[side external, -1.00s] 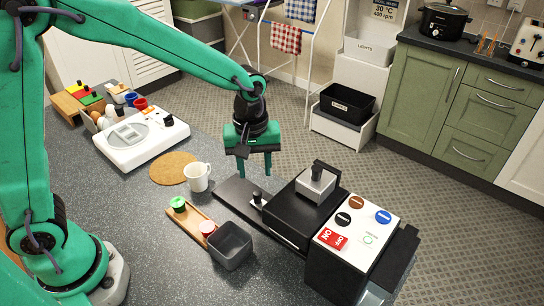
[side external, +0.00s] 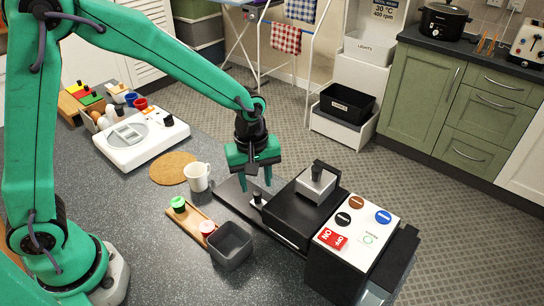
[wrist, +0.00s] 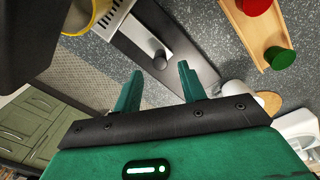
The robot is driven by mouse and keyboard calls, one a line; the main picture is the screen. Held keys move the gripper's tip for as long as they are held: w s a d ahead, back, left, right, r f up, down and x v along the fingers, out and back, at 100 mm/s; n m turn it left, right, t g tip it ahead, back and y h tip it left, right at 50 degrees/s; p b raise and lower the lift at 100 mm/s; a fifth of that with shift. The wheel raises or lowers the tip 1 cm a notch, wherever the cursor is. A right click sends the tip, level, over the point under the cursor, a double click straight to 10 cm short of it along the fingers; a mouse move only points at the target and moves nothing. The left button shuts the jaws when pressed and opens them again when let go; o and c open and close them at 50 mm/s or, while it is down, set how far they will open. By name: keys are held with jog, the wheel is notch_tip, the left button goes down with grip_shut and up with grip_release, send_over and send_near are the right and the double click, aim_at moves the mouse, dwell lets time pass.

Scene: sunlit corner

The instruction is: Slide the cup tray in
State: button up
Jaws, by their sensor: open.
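The cup tray (side external: 262,204) is a slotted metal piece with a dark upright knob (side external: 257,196), sticking out from the front of the black machine (side external: 298,212). In the wrist view, the tray (wrist: 131,25) and knob (wrist: 160,60) lie just beyond my fingertips. My gripper (side external: 259,181) is open and empty, pointing down just above the knob. I see no contact with the knob. The tray's inner end is hidden by the machine.
A white mug (side external: 197,177) stands left of the dark base strip (side external: 228,190). A grey square container (side external: 231,246) and a wooden board (side external: 188,220) with green and red-topped items are nearby. A white button panel (side external: 356,231) stands at right.

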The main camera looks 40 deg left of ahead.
aim_at(257, 193)
jog(key=shift+f, duration=1.8)
jog(key=shift+d, duration=0.1)
grip_shut()
